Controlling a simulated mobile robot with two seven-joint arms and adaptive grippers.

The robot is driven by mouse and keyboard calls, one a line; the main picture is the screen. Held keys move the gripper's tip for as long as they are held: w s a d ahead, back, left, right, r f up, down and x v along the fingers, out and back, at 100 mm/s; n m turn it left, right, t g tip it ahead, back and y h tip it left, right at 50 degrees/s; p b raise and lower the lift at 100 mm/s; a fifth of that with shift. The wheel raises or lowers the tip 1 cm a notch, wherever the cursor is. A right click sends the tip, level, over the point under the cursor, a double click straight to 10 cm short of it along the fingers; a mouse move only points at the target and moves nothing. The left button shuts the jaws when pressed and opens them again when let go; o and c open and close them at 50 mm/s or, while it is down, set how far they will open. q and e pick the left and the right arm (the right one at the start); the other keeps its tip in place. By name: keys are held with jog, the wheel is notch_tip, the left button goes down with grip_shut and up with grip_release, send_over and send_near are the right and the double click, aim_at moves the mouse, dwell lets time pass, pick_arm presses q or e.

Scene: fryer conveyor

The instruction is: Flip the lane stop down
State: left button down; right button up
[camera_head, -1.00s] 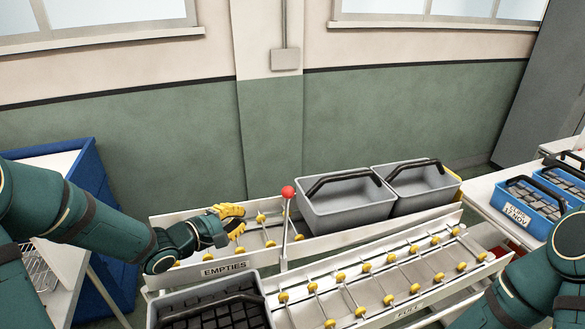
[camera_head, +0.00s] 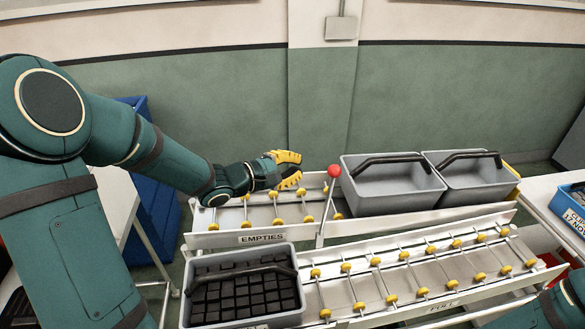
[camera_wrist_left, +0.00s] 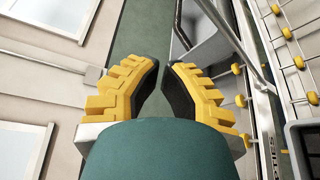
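The lane stop (camera_head: 326,203) is an upright metal lever with a red ball knob (camera_head: 333,171), standing on the near rail of the EMPTIES lane (camera_head: 262,238) just left of the grey crates. My left gripper (camera_head: 302,168), with yellow ribbed fingers, is a short way left of the red knob, at about its height in the picture, and apart from it. In the left wrist view its fingertips (camera_wrist_left: 165,72) are apart with nothing between them. The red knob does not show there. My right gripper is outside the view; only part of its arm shows at the lower right.
Two empty grey crates with black handles (camera_head: 393,207) (camera_head: 478,186) stand on the EMPTIES lane right of the stop. A crate of dark blocks (camera_head: 200,316) sits at the front left. A blue crate (camera_head: 567,211) is at the right.

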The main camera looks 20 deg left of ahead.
pick_arm(q)
jog(key=w+d+b, duration=0.1)
jog(key=w+d, duration=0.2)
jog(key=d, duration=0.3)
jog(key=shift+r, duration=0.2)
dwell(0.4)
